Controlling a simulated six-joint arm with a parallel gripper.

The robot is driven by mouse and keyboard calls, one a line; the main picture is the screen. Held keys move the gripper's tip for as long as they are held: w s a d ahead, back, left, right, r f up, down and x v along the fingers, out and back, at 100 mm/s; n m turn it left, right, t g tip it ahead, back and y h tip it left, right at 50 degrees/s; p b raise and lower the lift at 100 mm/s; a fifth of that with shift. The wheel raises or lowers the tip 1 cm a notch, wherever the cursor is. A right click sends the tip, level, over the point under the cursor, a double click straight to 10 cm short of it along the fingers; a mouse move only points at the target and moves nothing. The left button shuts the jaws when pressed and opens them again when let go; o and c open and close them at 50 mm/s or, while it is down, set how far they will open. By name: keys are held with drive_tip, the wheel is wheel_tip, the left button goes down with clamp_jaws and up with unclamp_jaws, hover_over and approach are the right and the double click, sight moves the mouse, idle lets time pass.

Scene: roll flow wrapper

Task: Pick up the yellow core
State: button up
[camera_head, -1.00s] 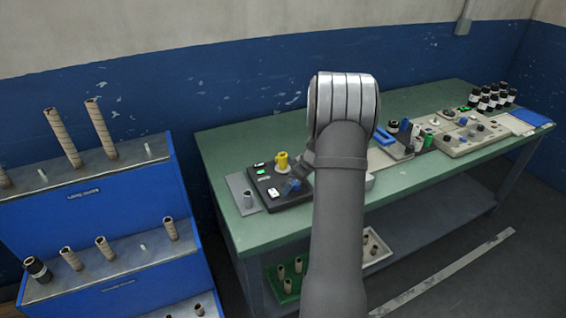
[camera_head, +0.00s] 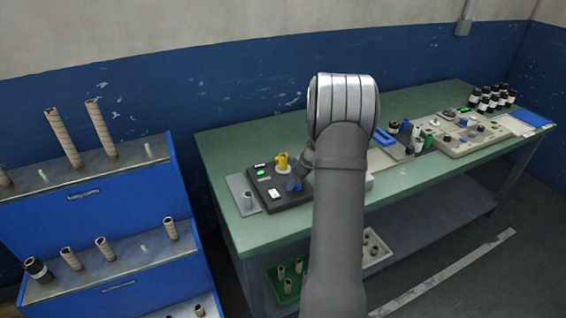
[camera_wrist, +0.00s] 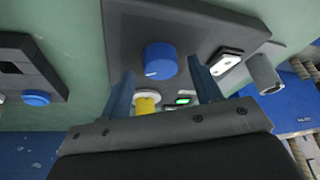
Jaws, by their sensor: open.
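The yellow core (camera_head: 282,161) stands upright on a pale round base on the black panel (camera_head: 265,184) at the left end of the green table. In the wrist view the yellow core (camera_wrist: 146,104) shows beyond the gripper body, partly hidden by it. My gripper (camera_wrist: 160,82) is open and empty, its two blue fingers apart. A blue knob (camera_wrist: 160,61) on the panel shows between and just past the fingers.
A white switch (camera_wrist: 225,63) and a grey cylinder (camera_wrist: 264,73) stand close to one finger. A grey tray (camera_head: 398,146) with bottles and a beige panel (camera_head: 455,140) are to the right. A blue rack (camera_head: 95,205) of brown tubes stands left of the table.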

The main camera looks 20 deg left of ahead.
drive_tip(key=n, duration=0.2)
approach(283, 157)
wheel_tip(283, 157, down, 3)
drive_tip(key=s, duration=0.1)
wheel_tip(283, 157, up, 9)
drive_tip(key=w+n+g+h, duration=0.1)
drive_tip(key=w+h, duration=0.1)
drive_tip(key=a+f, duration=0.1)
drive_tip(key=f, duration=0.7)
drive_tip(key=a+f, duration=0.1)
drive_tip(key=f, duration=0.2)
drive_tip(key=shift+s+a+f, duration=0.1)
drive_tip(key=shift+a+f, duration=0.2)
drive_tip(key=shift+f, duration=0.1)
drive_tip(key=shift+a+f, duration=0.2)
drive_tip(key=shift+f, duration=0.65)
drive_tip(key=shift+a+f, duration=0.2)
drive_tip(key=shift+f, duration=0.65)
drive_tip(key=shift+a+f, duration=0.2)
drive_tip(key=shift+f, duration=0.65)
drive_tip(key=c, duration=1.1)
